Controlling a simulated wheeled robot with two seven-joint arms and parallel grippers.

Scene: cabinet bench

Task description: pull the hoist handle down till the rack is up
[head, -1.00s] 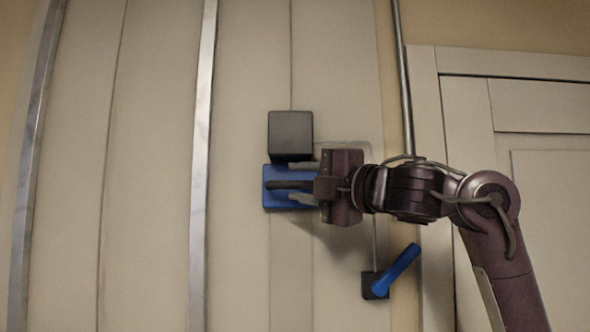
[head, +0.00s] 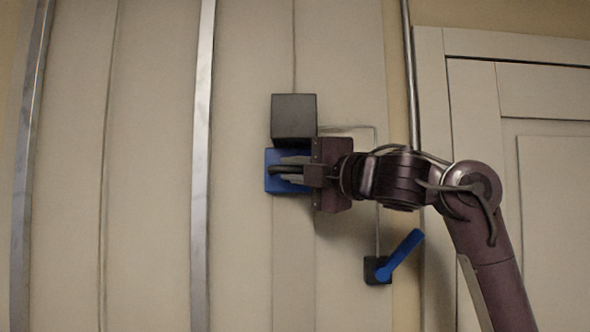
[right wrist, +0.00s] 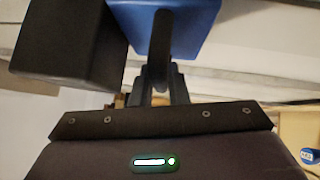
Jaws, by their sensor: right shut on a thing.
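A blue block (head: 272,186) is on the pale panelled wall, right under a dark box (head: 294,117). A dark bar (head: 277,170), apparently the hoist handle, stands out in front of the block. My right gripper (head: 290,170) comes in from the right, its fingers closed on this bar. In the right wrist view the bar (right wrist: 162,38) runs down from the blue block (right wrist: 195,20) between my fingers (right wrist: 161,88). The fingers hide part of the bar. I see no rack, and my left gripper is out of view.
A blue lever (head: 405,253) on a small dark base (head: 376,271) is lower right, below my arm. A thin line runs from the box to it. Metal strips (head: 203,150) cross the wall. A pale panelled door (head: 555,200) is behind my arm.

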